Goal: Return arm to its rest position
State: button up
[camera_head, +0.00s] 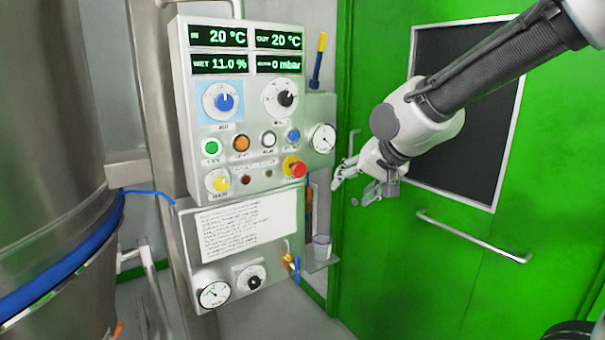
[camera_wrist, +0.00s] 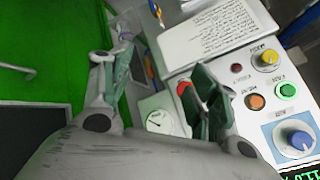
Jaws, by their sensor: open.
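My gripper (camera_head: 358,184) is at the end of my white and grey arm, which reaches in from the upper right in the head view. It is open and empty, to the right of the control panel (camera_head: 246,186) and in front of the green door. In the wrist view the two fingers of my gripper (camera_wrist: 158,85) are spread apart, with the panel (camera_wrist: 235,65) behind and to the right. The right finger partly covers the red button (camera_wrist: 184,89). No contact with the panel is visible.
A green door (camera_head: 480,260) with a dark window (camera_head: 470,140) and a horizontal handle (camera_head: 474,237) stands behind my arm. A large steel vessel (camera_head: 50,130) fills the left. A gauge (camera_head: 322,138) and a small cup (camera_head: 322,248) are close to my gripper.

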jog(key=s+d+n+g+h, duration=0.2)
jog(key=s+d+g+h, duration=0.1)
jog(key=s+d, duration=1.9)
jog(key=shift+s+d+f+h, duration=0.15)
jog(key=shift+d+h, duration=0.65)
jog(key=shift+d, duration=0.4)
